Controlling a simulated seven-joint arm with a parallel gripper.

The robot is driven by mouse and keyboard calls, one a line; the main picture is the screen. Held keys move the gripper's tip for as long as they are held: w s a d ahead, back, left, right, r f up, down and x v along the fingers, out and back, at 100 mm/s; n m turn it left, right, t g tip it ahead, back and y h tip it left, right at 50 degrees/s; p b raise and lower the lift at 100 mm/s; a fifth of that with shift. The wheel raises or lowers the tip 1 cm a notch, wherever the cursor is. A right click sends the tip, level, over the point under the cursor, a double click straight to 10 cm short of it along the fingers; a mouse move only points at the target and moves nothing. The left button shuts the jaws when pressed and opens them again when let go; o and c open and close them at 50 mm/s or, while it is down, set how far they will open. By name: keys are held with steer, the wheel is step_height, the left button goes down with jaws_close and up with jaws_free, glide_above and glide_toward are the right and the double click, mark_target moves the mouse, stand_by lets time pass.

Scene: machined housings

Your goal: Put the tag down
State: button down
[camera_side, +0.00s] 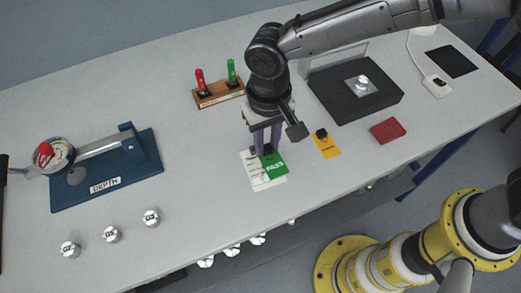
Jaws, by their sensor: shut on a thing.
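The green tag marked PASS (274,168) is at my gripper's fingertips, over a white printed card (264,183) near the table's front edge. My gripper (266,151) points down and is shut on the green tag, at its upper end. The fingers hide the part they grip. I cannot tell whether the tag touches the card or hangs just above it. A yellow tag (326,146) with a black block on it lies on the table to the right.
A wooden stand (219,93) holds red and green items behind. The blue depth gauge (107,172) and several metal housings (111,234) are left. Table between is clear.

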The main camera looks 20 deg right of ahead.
steer(key=shift+w+a+f, duration=0.45)
steer(key=shift+f, duration=1.9)
steer(key=c, duration=0.7)
jaws_free()
steer(key=shift+f, duration=0.1)
step_height(320, 180, up, 12)
steer(key=shift+r, duration=0.2)
